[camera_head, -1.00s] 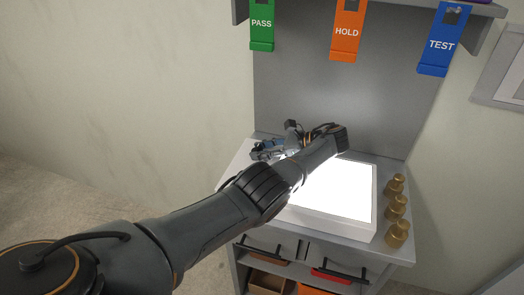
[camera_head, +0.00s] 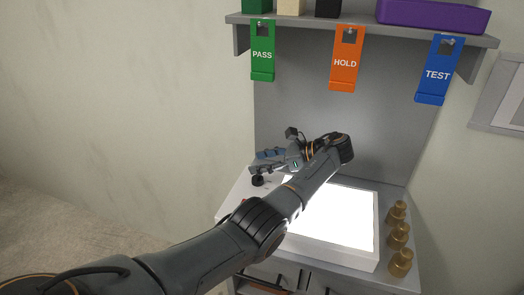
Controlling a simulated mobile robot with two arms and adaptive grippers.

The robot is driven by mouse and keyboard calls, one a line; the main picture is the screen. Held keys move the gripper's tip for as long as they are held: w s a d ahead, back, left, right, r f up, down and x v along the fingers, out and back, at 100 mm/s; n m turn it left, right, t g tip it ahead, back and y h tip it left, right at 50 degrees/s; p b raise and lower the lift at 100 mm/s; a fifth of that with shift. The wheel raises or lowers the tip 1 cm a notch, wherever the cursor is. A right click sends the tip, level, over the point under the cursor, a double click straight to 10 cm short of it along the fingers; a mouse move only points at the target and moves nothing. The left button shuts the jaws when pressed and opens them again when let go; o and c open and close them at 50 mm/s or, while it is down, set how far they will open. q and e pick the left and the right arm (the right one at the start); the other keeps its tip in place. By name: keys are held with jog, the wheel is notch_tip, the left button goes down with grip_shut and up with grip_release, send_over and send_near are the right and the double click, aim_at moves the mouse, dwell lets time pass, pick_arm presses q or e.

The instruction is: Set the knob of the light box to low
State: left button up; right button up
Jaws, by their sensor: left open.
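The light box (camera_head: 352,225) is a white box with a brightly lit top on the grey bench. A small black knob (camera_head: 257,180) shows at the bench's left side, left of the lit panel; its setting is too small to read. My left arm reaches across the light box from the lower left and hides part of it. My left gripper (camera_head: 262,161) is open and empty, just above the knob in the picture and seemingly apart from it. My right gripper is out of view.
Several brass weights (camera_head: 399,235) stand right of the light box. Green PASS (camera_head: 262,52), orange HOLD (camera_head: 345,60) and blue TEST (camera_head: 438,70) tags hang from the shelf (camera_head: 300,27) above. A purple box (camera_head: 432,14) sits on the shelf.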

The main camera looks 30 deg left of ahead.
aim_at(262, 178)
pick_arm(q)
jog(key=shift+r, duration=2.15)
